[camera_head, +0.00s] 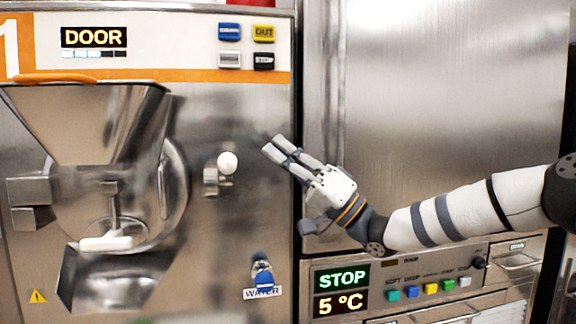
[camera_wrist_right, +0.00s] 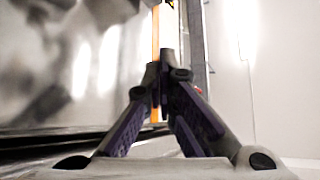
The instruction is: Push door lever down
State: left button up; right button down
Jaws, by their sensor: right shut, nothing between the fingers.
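The metal lever with a round white knob (camera_head: 228,162) sits on the steel front of the left machine, just right of its round door (camera_head: 172,183). A bracket joins it at its lower left. My right gripper (camera_head: 273,146) is shut and empty. Its fingertips point up and left, to the right of the knob and slightly above it in the picture, apart from it. In the right wrist view the two dark fingers (camera_wrist_right: 160,75) meet at the tips; the knob cannot be made out there. My left gripper is not in view.
The hopper (camera_head: 85,120) and spout with a white handle (camera_head: 105,243) stick out at left. The display (camera_head: 94,38) reads DOOR. A blue water tap (camera_head: 263,277) is below the knob. A steel cabinet (camera_head: 440,90) stands behind my right arm, above a STOP panel (camera_head: 341,278).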

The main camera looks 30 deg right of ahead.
aim_at(225, 172)
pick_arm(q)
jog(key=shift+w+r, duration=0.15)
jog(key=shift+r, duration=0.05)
pick_arm(e)
jog(key=a, duration=0.2)
jog(key=w+a, duration=0.1)
jog(key=a, duration=0.2)
jog(key=shift+w, duration=0.15)
jog(key=shift+f, duration=0.15)
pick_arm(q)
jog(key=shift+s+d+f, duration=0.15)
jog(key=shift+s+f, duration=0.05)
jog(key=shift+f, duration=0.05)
pick_arm(e)
jog(key=shift+f+n+g+y, duration=0.25)
jog(key=shift+n+g+y, duration=0.05)
jog(key=shift+n+y, duration=0.35)
